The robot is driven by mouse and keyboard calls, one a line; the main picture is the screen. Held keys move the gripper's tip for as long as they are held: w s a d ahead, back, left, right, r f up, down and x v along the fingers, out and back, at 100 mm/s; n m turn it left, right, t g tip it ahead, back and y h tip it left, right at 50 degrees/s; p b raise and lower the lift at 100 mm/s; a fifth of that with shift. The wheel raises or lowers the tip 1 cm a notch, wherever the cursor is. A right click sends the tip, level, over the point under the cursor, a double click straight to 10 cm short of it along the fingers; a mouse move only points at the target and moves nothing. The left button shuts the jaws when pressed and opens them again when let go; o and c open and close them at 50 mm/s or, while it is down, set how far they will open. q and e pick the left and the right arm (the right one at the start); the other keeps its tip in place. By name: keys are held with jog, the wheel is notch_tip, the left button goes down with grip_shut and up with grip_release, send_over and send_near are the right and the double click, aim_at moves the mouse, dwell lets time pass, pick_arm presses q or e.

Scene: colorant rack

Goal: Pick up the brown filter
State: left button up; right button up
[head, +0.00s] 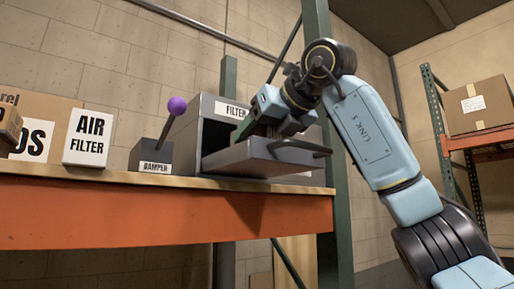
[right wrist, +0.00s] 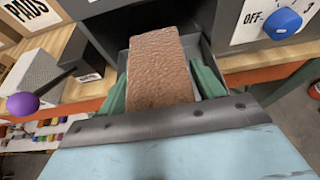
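The brown filter (right wrist: 161,70) is a rough, textured block in the right wrist view, at the pulled-out metal drawer (right wrist: 208,52). Its near end is hidden behind my gripper's body. My right gripper (right wrist: 160,85) has its green fingers on both sides of the filter, close to its edges. I cannot tell whether they press on it or whether it is clear of the drawer floor. In the head view my right gripper (head: 257,128) reaches down over the drawer (head: 262,158) of the grey filter housing (head: 182,134); the filter is hidden there. My left gripper is not in view.
A damper box with a purple-knobbed lever (head: 177,106) and a white air filter box (head: 89,138) stand left of the housing on the orange shelf (head: 150,218). A blue knob (right wrist: 282,23) sits at right in the wrist view. A green post (head: 340,215) stands beside the shelf.

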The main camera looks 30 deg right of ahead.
jog(key=shift+w, duration=0.1)
jog(key=c, duration=0.7)
jog(key=shift+r, duration=0.1)
jog(key=shift+r, duration=4.85)
